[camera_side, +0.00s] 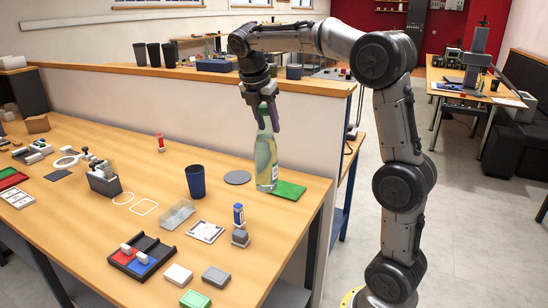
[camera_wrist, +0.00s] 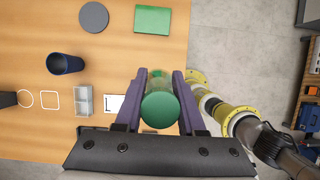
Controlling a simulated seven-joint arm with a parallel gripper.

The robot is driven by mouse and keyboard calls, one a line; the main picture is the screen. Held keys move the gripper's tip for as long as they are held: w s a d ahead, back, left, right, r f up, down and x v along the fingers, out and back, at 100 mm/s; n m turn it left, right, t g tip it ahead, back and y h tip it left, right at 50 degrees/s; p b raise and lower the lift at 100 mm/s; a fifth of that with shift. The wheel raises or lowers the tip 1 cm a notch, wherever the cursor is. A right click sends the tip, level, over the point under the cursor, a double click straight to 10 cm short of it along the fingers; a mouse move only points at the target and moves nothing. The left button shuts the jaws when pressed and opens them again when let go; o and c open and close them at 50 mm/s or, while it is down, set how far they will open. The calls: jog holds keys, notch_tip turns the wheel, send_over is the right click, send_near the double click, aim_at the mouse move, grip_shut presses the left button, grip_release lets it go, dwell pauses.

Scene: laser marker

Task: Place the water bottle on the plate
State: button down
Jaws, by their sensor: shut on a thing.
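The water bottle (camera_side: 266,160) is clear with a green top and hangs upright in my gripper (camera_side: 265,108). In the wrist view, the bottle (camera_wrist: 160,109) shows from above between the two purple fingers of my gripper (camera_wrist: 160,82), which are shut on its neck. In the side view its base overlaps the left part of a green rectangle (camera_side: 290,191); I cannot tell whether it touches the surface. A flat grey round plate (camera_side: 237,177) lies left of the bottle. The plate (camera_wrist: 94,17) and the green rectangle (camera_wrist: 153,20) both lie uncovered in the wrist view.
A dark blue cup (camera_side: 195,181) stands left of the bottle. A clear divided tray (camera_side: 177,214), a white framed square (camera_side: 205,231) and small blocks lie nearer the front. The table's right edge (camera_side: 325,195) is close to the green rectangle. A low partition (camera_side: 200,78) runs behind.

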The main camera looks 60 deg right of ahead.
jog(key=shift+n, duration=0.4)
jog(key=shift+s+d, duration=0.15)
jog(key=shift+d, duration=0.3)
jog(key=s+d+r, duration=0.1)
jog(key=s+d, duration=0.6)
jog(key=d, duration=0.1)
jog(key=w+d+f, duration=0.9)
jog(key=d+f, duration=0.1)
jog(key=f, duration=0.2)
jog(key=shift+w+f+m, duration=0.2)
jog(key=shift+w+m, duration=0.1)
